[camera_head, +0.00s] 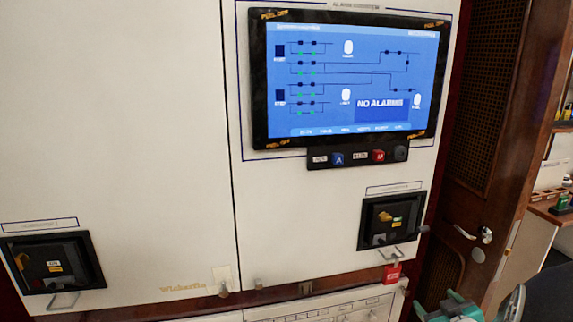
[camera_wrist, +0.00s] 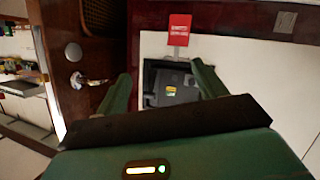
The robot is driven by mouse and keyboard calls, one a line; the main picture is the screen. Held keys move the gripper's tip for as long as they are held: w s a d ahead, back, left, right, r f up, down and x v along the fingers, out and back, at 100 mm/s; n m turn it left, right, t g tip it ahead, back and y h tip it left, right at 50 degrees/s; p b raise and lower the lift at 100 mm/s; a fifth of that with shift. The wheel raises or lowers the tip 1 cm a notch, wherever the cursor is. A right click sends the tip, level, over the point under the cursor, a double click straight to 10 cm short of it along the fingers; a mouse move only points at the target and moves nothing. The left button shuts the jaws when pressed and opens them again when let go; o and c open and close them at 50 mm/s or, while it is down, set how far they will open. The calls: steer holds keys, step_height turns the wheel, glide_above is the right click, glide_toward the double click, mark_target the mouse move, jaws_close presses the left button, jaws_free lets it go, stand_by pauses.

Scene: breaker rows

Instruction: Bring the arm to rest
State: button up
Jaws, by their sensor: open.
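My gripper (camera_wrist: 161,70) shows in the wrist view with its two green fingers spread apart and nothing between them but the view beyond. A dark breaker unit (camera_wrist: 172,86) in a pale panel appears beyond the fingers, partly covered by the right finger. I cannot tell how far the fingertips are from it. In the head view, green parts of my arm show at the bottom right edge, in front of the wooden door side. The rest of my arm is out of that view.
A white cabinet holds a left breaker (camera_head: 54,262), a right breaker (camera_head: 391,219) and a blue screen (camera_head: 350,85) reading "NO ALARMS". A red tag (camera_head: 392,274) hangs below the right breaker. A wooden door (camera_head: 480,160) with a metal handle (camera_head: 486,235) stands at right.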

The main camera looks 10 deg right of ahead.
steer(key=a+r+m+g+h, duration=0.15)
steer(key=a+r+g, duration=0.25)
steer(key=a+r, duration=0.6)
steer(key=s+a+g+y, duration=0.2)
steer(key=s+a, duration=0.4)
steer(key=a, duration=0.4)
steer(key=s+a+g+y, duration=0.2)
steer(key=s+a, duration=0.4)
steer(key=a, duration=0.4)
steer(key=shift+s+a+n+y, duration=0.3)
steer(key=shift+s+n+y, duration=0.05)
steer(key=shift+n+y, duration=0.1)
